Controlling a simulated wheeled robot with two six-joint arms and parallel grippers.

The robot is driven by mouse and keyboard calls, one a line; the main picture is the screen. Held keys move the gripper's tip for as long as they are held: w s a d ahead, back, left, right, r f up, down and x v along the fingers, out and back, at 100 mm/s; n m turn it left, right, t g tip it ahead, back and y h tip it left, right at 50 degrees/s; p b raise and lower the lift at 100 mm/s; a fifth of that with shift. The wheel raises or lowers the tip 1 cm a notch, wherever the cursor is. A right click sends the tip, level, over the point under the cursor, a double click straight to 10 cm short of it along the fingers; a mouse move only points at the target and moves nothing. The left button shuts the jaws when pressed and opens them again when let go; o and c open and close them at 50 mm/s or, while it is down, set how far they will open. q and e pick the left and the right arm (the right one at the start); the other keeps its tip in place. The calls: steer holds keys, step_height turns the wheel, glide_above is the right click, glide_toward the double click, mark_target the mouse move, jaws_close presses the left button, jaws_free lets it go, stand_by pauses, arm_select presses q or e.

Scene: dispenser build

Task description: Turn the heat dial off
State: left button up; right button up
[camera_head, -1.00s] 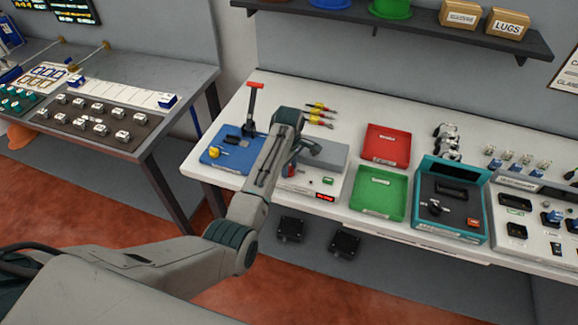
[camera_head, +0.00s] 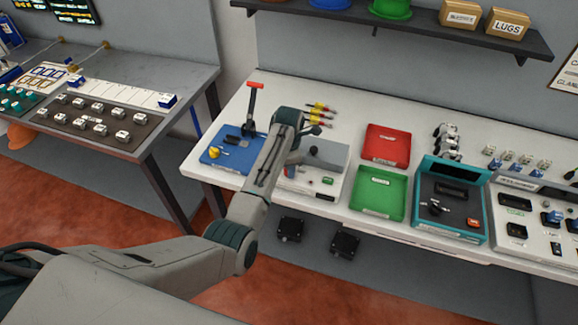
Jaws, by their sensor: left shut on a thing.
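The heat station is a pale box (camera_head: 325,158) with a sloped front panel, at the left part of the white bench. Its front panel carries a small green part (camera_head: 327,181) and a dark display window (camera_head: 325,197). My left gripper (camera_head: 308,138) is over this station, shut on the heat dial; the wrist and jaws hide most of the dial. My right gripper is not in view.
A blue tray (camera_head: 222,160) with a red-handled press (camera_head: 254,95) stands to the left. Red (camera_head: 387,145) and green (camera_head: 378,192) trays and a teal station (camera_head: 450,205) stand to the right. Yellow-red screwdrivers (camera_head: 320,110) lie behind the heat station.

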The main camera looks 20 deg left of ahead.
arm_select(q)
steer(key=shift+r+n, duration=0.1)
steer(key=shift+n, duration=0.8)
steer(key=o, duration=1)
steer(key=shift+c, duration=0.2)
step_height(320, 180, up, 8)
steer(key=b, duration=0.3)
step_height(320, 180, up, 3)
steer(key=shift+f+p, duration=0.1)
steer(key=shift+p, duration=0.7)
